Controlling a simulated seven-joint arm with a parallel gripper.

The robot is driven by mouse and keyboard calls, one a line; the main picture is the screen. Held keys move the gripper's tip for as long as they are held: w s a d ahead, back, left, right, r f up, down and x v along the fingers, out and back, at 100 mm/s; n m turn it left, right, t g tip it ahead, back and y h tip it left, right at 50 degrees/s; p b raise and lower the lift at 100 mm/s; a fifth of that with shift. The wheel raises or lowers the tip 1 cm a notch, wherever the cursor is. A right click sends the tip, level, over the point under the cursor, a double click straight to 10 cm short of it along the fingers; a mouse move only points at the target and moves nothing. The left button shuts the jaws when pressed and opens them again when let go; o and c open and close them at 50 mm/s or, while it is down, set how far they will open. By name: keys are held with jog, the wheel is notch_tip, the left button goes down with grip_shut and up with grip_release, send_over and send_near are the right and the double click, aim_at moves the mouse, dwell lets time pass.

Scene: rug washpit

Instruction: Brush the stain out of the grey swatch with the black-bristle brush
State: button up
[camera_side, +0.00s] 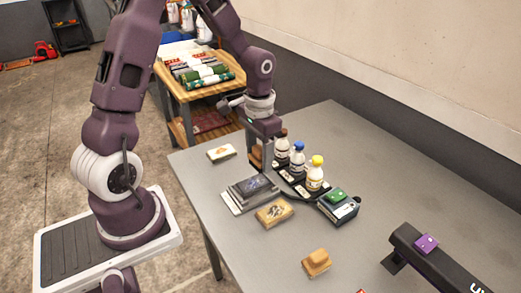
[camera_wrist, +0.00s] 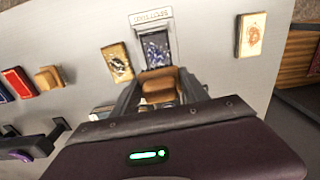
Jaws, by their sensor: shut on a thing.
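The grey swatch (camera_side: 257,186) lies on a pale board on the table, with a dark blue blotchy stain across it. It also shows in the wrist view (camera_wrist: 157,48), just beyond the brush. My gripper (camera_side: 261,150) is shut on a brown wooden-backed brush (camera_wrist: 159,86), whose block sits between the two fingers. In the side view the held brush (camera_side: 256,157) hangs behind the swatch, close to the bottles. Its bristles are hidden, so I cannot tell their colour. I cannot tell whether the brush touches anything below.
Bottles with dark, blue (camera_side: 298,158) and yellow (camera_side: 316,173) caps stand right of my gripper. Beige swatches lie in front (camera_side: 274,212) and behind (camera_side: 221,152). Another wooden brush (camera_side: 316,263) lies nearer. A green-topped box (camera_side: 339,205) and black stand (camera_side: 440,265) are at right.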

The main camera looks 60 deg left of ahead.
aim_at(260, 180)
notch_tip(260, 180, down, 5)
jog(key=shift+f, duration=0.15)
jog(key=shift+s+f, duration=0.15)
jog(key=shift+s, duration=0.5)
jog(key=shift+c, duration=1.3)
jog(key=shift+s, duration=2.25)
jog(key=shift+w, duration=3)
jog(key=shift+s+r, duration=0.1)
jog(key=shift+r, duration=4)
